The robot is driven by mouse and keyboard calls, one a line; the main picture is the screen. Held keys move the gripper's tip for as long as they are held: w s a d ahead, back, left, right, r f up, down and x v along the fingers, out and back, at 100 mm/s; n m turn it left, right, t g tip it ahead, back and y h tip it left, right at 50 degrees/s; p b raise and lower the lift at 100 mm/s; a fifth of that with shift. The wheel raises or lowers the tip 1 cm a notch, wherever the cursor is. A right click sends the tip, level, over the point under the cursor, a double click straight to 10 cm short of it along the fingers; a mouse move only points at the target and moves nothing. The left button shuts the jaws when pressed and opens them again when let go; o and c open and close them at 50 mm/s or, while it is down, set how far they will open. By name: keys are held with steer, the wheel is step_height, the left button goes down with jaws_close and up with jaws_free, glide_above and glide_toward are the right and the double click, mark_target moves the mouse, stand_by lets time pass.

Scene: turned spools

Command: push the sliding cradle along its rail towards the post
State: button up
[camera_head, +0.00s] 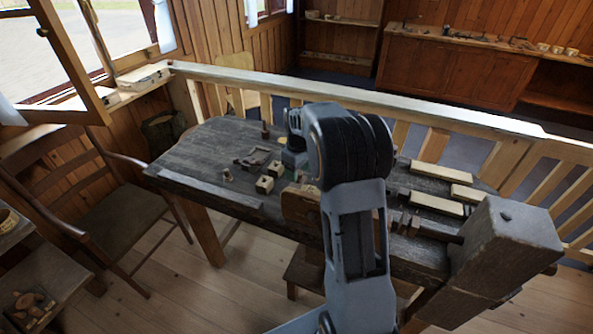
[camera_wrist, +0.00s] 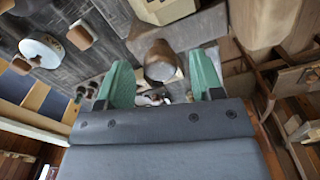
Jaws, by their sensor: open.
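My gripper (camera_head: 293,160) is over the dark workbench (camera_head: 200,150), mostly hidden behind my arm in the head view. In the wrist view its two green fingers (camera_wrist: 162,84) are spread apart. A rounded brown wooden piece (camera_wrist: 160,62) shows between them; I cannot tell whether they touch it. A brown wooden part (camera_head: 301,206) at the bench's front edge is partly covered by my arm. A small upright dark peg (camera_head: 265,130) stands at the bench's far side. I cannot tell for sure which parts are the cradle, the rail and the post.
Small holed blocks (camera_head: 265,184) lie left of my gripper. Pale wooden bars (camera_head: 430,177) and a large grey block (camera_head: 505,240) are on the right. A railing (camera_head: 380,100) runs behind the bench. A chair (camera_head: 120,215) stands at left. The bench's left end is mostly clear.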

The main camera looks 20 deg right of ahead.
steer(key=shift+f, duration=0.25)
